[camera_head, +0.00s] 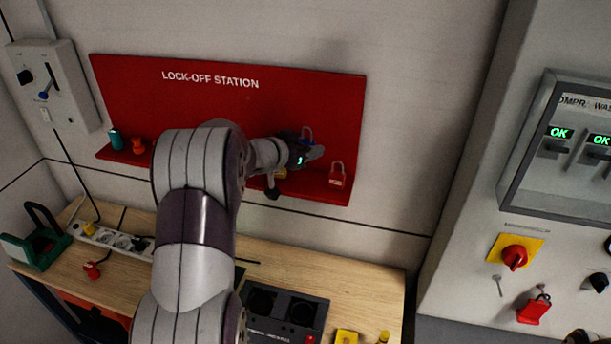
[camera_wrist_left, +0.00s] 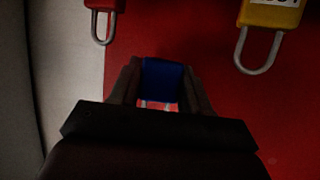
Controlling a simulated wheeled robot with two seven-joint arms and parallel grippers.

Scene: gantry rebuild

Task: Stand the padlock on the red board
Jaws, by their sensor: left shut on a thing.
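The red board (camera_head: 225,105), lettered LOCK-OFF STATION, hangs on the wall with a ledge along its bottom edge. My left gripper (camera_head: 310,153) is in front of the board's right part, just above the ledge. It is shut on a blue padlock (camera_head: 306,142); in the left wrist view the blue body (camera_wrist_left: 160,78) sits between the fingers (camera_wrist_left: 160,90). The gripper hides most of it, and I cannot tell whether it touches the ledge. A red padlock (camera_head: 337,178) stands to its right, and a yellow padlock (camera_head: 281,173) is partly hidden to its left. My right gripper is out of view.
A teal item (camera_head: 116,139) and an orange item (camera_head: 138,146) stand on the ledge's left end. Below is a wooden bench (camera_head: 370,285) with a power strip (camera_head: 112,238) and a black panel (camera_head: 285,308). A grey cabinet with switches (camera_head: 570,140) stands at right.

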